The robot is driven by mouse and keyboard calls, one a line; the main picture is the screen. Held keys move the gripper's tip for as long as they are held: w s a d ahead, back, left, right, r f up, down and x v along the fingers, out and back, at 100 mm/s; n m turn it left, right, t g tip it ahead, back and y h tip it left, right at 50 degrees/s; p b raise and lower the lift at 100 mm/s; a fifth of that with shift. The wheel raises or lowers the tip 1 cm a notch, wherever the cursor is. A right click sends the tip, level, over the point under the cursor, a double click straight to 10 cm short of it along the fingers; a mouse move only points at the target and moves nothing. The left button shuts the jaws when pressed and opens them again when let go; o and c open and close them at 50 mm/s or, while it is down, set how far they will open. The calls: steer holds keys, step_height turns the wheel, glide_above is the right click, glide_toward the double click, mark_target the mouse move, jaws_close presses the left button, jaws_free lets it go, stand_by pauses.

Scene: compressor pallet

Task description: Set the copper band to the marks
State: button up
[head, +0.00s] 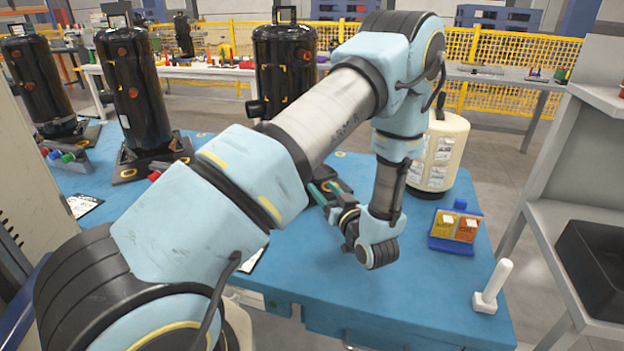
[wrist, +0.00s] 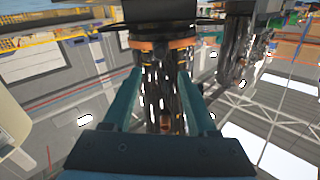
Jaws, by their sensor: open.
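A black compressor (head: 285,60) stands at the middle of the blue pallet; my arm hides its lower part in the head view. In the wrist view, which looks upside down, a copper-coloured band (wrist: 162,44) runs across the dark, shiny compressor body (wrist: 160,85) near a black plate. My gripper (head: 326,192) is low over the pallet, with its teal fingers pointing left toward the compressor. In the wrist view the open fingers (wrist: 160,75) appear on either side of the compressor body, with the band just beyond their tips. No contact shows. I cannot make out the marks for the band.
More black compressors (head: 135,85) stand at the left. A cream cylinder (head: 440,150), a blue holder with yellow and orange boxes (head: 455,230) and a white post (head: 492,285) stand right of my gripper. A grey shelf with a black bin (head: 600,260) is at the right.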

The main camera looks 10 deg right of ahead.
steer(key=x, duration=0.2)
steer(key=p+x, duration=0.1)
steer(key=x, duration=0.2)
steer(key=f+p+x, duration=0.1)
steer(key=x, duration=0.1)
steer(key=shift+w+a, duration=0.1)
steer(key=shift+w, duration=0.2)
steer(key=shift+c, duration=0.2)
jaws_close()
stand_by(0.9)
